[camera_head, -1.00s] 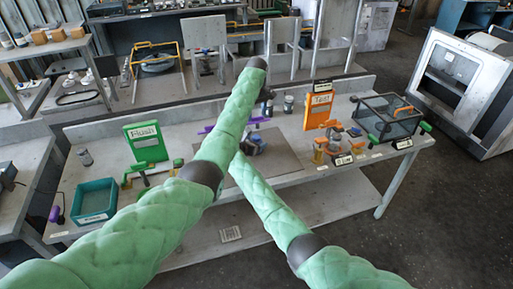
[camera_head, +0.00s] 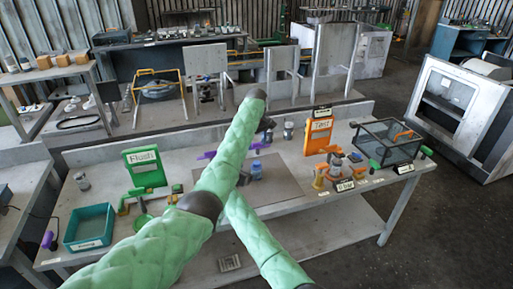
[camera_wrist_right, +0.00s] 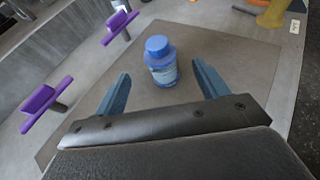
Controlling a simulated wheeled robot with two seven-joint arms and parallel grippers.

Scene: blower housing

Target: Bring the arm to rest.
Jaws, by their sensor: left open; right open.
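My left arm (camera_head: 222,165) crosses the head view from the lower left up to a dark rounded end near the middle. Its gripper fingers are not visible there. My right arm (camera_head: 265,250) comes up from the bottom, and its far end is hidden behind the left arm. In the right wrist view my right gripper (camera_wrist_right: 161,70) is open, with two blue fingers apart. A blue-capped bottle (camera_wrist_right: 160,62) stands upright on the grey mat (camera_wrist_right: 205,35) just ahead of the fingers, not gripped.
The workbench holds a teal bin (camera_head: 67,243), a green sign (camera_head: 144,158), an orange sign (camera_head: 319,130) and a wire basket (camera_head: 398,150). Purple-handled pieces (camera_wrist_right: 40,105) stand left of the bottle. Orange-yellow parts (camera_head: 335,172) sit on the right of the bench.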

